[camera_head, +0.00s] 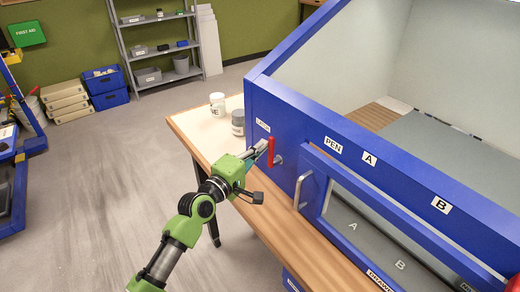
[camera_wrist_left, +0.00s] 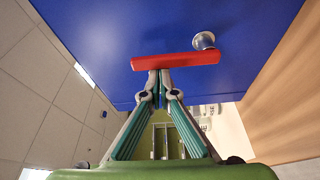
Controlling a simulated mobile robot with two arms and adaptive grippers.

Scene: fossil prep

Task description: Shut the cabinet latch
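The cabinet (camera_head: 310,125) is a blue box on a wooden bench. Its latch is a red bar (camera_head: 271,152) that stands upright in the head view, with a round metal pivot (camera_head: 279,160) near its lower end. In the left wrist view the red bar (camera_wrist_left: 180,60) lies across the picture, its pivot (camera_wrist_left: 204,40) at the right end. My left gripper (camera_head: 263,146) is at the bar. My right gripper is out of view.
A door frame with a metal handle (camera_head: 313,190) is on the cabinet front, right of the latch. Two small jars (camera_head: 238,122) (camera_head: 217,104) stand on the bench (camera_head: 190,125) behind my gripper. Shelving (camera_head: 155,45) and blue bins (camera_head: 106,88) are far back.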

